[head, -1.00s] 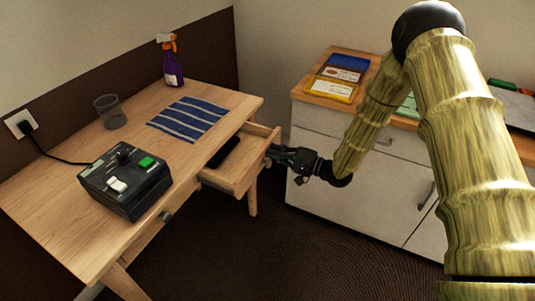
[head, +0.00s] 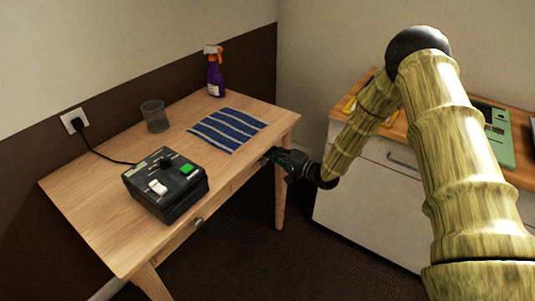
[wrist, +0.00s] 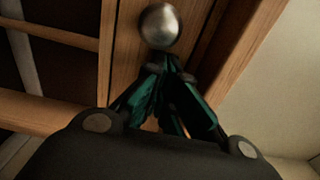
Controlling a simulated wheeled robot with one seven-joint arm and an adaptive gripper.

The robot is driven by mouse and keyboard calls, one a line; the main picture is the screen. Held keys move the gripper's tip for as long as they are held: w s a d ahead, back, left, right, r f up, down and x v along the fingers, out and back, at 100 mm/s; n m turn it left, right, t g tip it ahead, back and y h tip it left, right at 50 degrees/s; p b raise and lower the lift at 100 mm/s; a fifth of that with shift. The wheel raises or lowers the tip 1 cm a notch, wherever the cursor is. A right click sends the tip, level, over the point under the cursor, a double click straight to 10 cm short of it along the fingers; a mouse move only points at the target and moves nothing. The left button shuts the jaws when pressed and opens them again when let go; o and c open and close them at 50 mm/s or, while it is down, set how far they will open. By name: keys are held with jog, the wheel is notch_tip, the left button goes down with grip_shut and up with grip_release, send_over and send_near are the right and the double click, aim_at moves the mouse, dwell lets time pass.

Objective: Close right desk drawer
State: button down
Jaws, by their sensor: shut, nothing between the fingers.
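The right desk drawer (head: 246,176) sits in the front of the wooden desk (head: 95,195). Its front looks flush or nearly flush with the desk, and no open drawer interior shows in the head view. In the wrist view the wooden drawer front (wrist: 126,60) fills the upper middle, with a round metal knob (wrist: 160,26) on it. My gripper (head: 270,156) is at the right end of the drawer front. Its fingers are shut and empty in the wrist view (wrist: 168,68), just below the knob at the drawer front; whether they touch it is hard to tell.
On the desk are a dark control box (head: 165,185), a glass (head: 155,117), a striped cloth (head: 227,130) and a purple spray bottle (head: 215,75). The left drawer knob (head: 198,222) shows in front. A white cabinet (head: 365,205) stands to the right; dark floor lies between.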

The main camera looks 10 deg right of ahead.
jog(key=shift+w+a+r, duration=0.15)
jog(key=v, duration=1.4)
jog(key=s+a+f+n+g+h+p, duration=0.2)
jog(key=s+a+f+g+h+p, duration=0.15)
jog(key=s+f, duration=0.5)
jog(key=s+a+f+n+g+h+p, duration=0.25)
jog(key=s+f+h, duration=0.25)
jog(key=s, duration=0.6)
jog(key=s+d+n+g+h+p, duration=0.1)
jog(key=s+n+g+h+p, duration=0.1)
jog(key=s, duration=1.1)
jog(key=s+d+n+g+h+p, duration=0.2)
jog(key=s+g, duration=0.3)
jog(key=s, duration=0.8)
jog(key=shift+d+p, duration=0.2)
jog(key=shift+p, duration=0.2)
